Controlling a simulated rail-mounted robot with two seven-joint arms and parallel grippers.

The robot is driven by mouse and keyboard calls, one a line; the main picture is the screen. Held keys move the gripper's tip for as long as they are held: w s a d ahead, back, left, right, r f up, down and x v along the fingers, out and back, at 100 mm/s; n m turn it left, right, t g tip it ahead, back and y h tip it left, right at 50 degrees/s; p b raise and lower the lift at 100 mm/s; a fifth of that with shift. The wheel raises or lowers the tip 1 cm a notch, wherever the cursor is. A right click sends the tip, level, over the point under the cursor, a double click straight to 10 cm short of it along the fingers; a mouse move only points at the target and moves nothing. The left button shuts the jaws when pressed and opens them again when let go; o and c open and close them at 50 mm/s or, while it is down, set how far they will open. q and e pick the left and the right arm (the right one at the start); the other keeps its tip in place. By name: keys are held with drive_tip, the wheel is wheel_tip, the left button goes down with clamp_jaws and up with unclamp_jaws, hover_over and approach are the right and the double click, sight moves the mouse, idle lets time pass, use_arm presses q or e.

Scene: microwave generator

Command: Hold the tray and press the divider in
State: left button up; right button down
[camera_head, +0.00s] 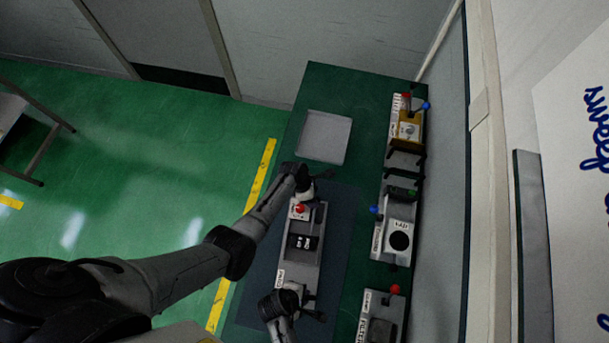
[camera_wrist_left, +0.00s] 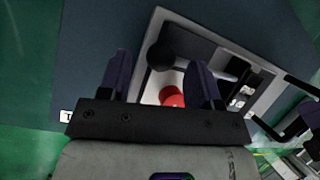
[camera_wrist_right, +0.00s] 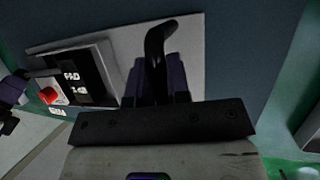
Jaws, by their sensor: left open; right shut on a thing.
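The long grey tray (camera_head: 301,263) lies on the dark mat; its pale edge shows in the left wrist view (camera_wrist_left: 215,38). The black block with white labels (camera_head: 302,242), which seems to be the divider, sits across its middle; it also shows in the right wrist view (camera_wrist_right: 76,78). A red knob (camera_head: 300,209) is at the tray's far end. My left gripper (camera_head: 309,188) is open above that end, with the red knob (camera_wrist_left: 172,97) beyond its fingers. My right gripper (camera_wrist_right: 155,62) is shut on the tray's black handle (camera_wrist_right: 158,40) at the near end.
An empty light grey flat tray (camera_head: 325,137) lies at the far end of the green table. Several devices with coloured knobs line the right side, among them one with a black round port (camera_head: 399,240) and one near the front (camera_head: 380,328). A wall borders the table's right.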

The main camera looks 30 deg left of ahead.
use_arm(q)
drive_tip(key=v, duration=1)
drive_tip(key=shift+s, duration=0.1)
drive_tip(key=w+d+r+m+y, duration=0.1)
drive_tip(key=d+m+y, duration=0.2)
drive_tip(key=d, duration=0.4)
drive_tip(key=f, duration=0.4)
drive_tip(key=a+f+y, duration=0.1)
drive_tip(key=f, duration=0.2)
drive_tip(key=f+y, duration=0.1)
drive_tip(key=f, duration=0.3)
drive_tip(key=shift+s+a+f+g, duration=0.1)
drive_tip(key=shift+a+f+g, duration=0.05)
drive_tip(key=shift+f+g, duration=0.2)
